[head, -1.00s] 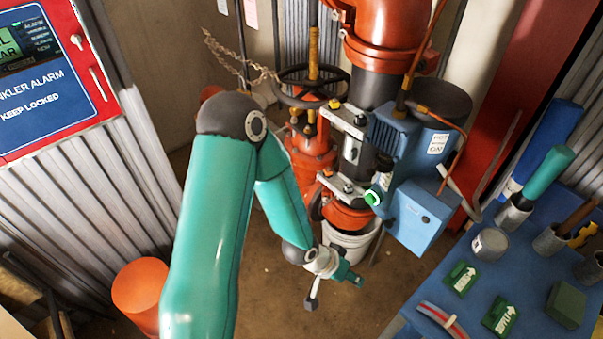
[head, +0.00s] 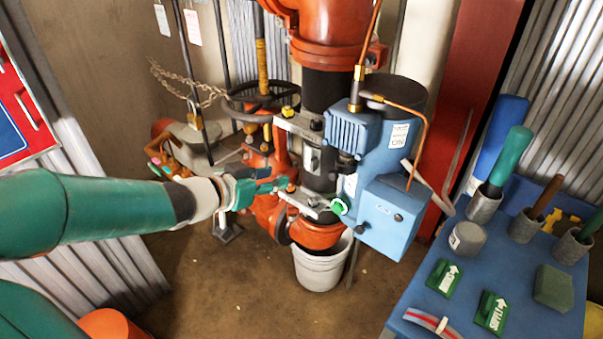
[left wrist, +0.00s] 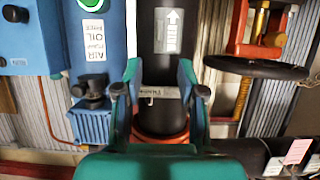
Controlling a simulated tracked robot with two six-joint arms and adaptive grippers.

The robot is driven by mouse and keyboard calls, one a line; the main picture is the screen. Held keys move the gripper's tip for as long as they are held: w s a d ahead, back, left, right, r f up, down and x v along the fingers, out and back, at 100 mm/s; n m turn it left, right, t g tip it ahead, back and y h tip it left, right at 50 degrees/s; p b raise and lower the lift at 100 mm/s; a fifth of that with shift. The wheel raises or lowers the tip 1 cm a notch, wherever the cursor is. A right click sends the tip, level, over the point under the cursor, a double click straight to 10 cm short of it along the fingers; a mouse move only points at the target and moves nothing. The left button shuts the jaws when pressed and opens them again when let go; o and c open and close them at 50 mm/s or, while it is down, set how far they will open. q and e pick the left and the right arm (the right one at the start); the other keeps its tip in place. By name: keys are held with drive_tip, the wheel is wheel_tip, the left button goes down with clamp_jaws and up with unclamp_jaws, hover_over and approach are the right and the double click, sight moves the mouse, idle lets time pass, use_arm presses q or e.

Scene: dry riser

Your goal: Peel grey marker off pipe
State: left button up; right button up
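The grey marker (head: 312,158) is a small upright plate on the black pipe (head: 322,130), between two metal clamp brackets. In the left wrist view the grey marker (left wrist: 168,30) shows a white arrow and lies flat on the pipe, just beyond the fingertips. My left gripper (head: 284,184) reaches in from the left, close to the lower bracket and left of and below the marker. In the left wrist view its two fingers (left wrist: 158,72) are apart, with the pipe and a bracket showing behind the gap and nothing held. My right gripper is not in view.
A blue motor unit (head: 362,132) and blue box (head: 393,217) sit right of the pipe. A black handwheel (head: 262,92) is to its left. A white bucket (head: 320,268) stands below. A blue table (head: 455,277) with tools and green arrow signs is at right.

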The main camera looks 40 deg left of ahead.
sight(311, 168)
use_arm(q)
drive_tip(key=b+x, duration=0.3)
drive_tip(key=x, duration=0.9)
drive_tip(key=shift+w+f+b, duration=0.1)
drive_tip(key=shift+w+b, duration=0.15)
drive_tip(key=shift+b, duration=0.1)
drive_tip(key=shift+w+d+f, duration=0.1)
drive_tip(key=shift+w+f, duration=0.1)
drive_tip(key=shift+w, duration=0.4)
drive_tip(key=shift+c, duration=0.2)
drive_tip(key=c, duration=0.7)
clamp_jaws()
drive_tip(key=shift+s, duration=0.15)
